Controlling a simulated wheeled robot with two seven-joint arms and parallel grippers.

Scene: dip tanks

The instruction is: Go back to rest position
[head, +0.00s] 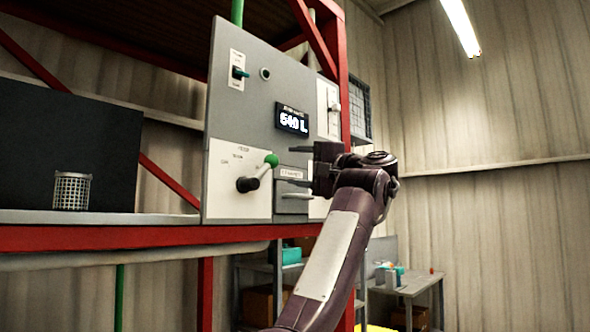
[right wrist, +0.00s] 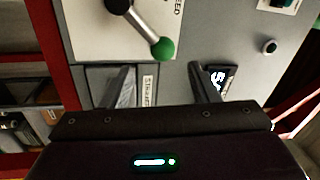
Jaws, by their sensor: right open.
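My right gripper (head: 296,166) is raised in front of the grey control panel (head: 240,110) in the head view. Its two fingers point left and stand apart, with nothing between them. In the right wrist view the gripper (right wrist: 160,78) shows both fingers spread over the panel face. A lever with a green knob (head: 271,160) sits left of the fingers in the head view. The knob also shows in the right wrist view (right wrist: 162,49), apart from the fingers. My left gripper is out of view.
A wire basket (head: 72,190) stands on the ledge at left. A grey table (head: 412,284) stands behind at right.

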